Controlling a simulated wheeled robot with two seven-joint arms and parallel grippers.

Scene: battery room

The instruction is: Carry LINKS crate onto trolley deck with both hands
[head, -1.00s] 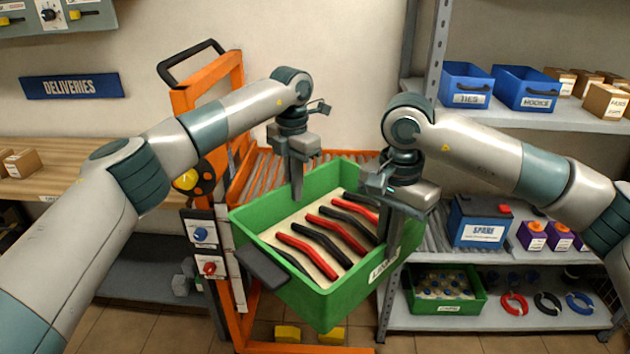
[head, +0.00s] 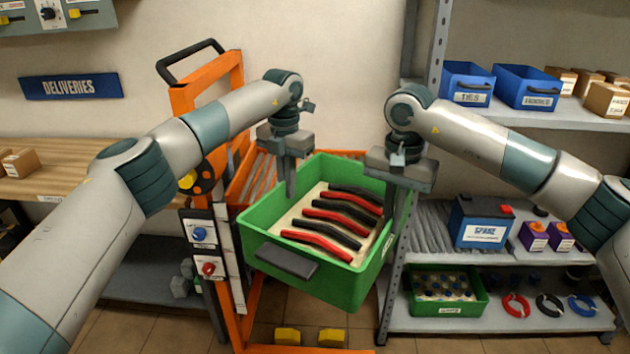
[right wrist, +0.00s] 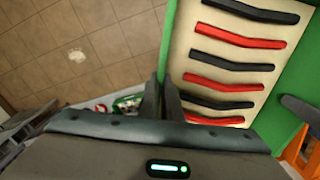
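The green crate (head: 345,283) hangs between my two grippers in front of the orange trolley (head: 187,97), and holds several red and black links on a pale liner. A dark handle (head: 287,262) is on its near side. My left gripper (head: 290,182) is at the crate's far left wall, its fingers close together on the rim. My right gripper (head: 396,200) is at the right wall. In the right wrist view its fingers (right wrist: 161,100) sit close around the green wall (right wrist: 168,45). The trolley's deck is largely hidden behind the crate; orange edging (head: 262,170) shows.
A metal shelf rack stands at the right, with blue bins (head: 525,88), a blue SPARE battery (head: 480,222) and a second, smaller green crate (head: 447,290). A wooden bench (head: 70,180) is at the left.

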